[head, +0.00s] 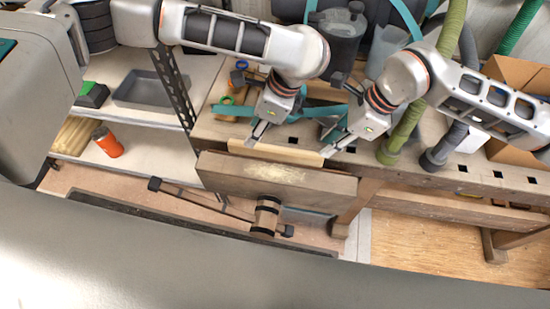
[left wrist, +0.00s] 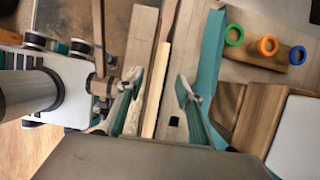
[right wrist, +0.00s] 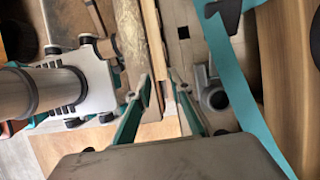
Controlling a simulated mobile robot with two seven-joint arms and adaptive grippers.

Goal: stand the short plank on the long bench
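The short plank (head: 275,152) is a pale, narrow wooden strip. It lies along the front edge of the long bench (head: 420,170), just behind the thick wooden vise jaw (head: 240,173). I cannot tell if the jaw presses on it. My left gripper (head: 257,136) is above the plank's left part. In the left wrist view its fingers (left wrist: 158,88) are apart, with the pale strip (left wrist: 156,95) running between them. My right gripper (head: 329,146) is at the plank's right end. In the right wrist view its fingers (right wrist: 162,80) stand apart on either side of the strip (right wrist: 152,40); contact is unclear.
The vise's screw and handle (head: 265,215) stick out in front. Green and grey hoses (head: 405,130) hang over the bench right of my right gripper. Colored rings (left wrist: 268,45) and a teal strap lie behind. A shelf with an orange bottle (head: 107,142) is at left.

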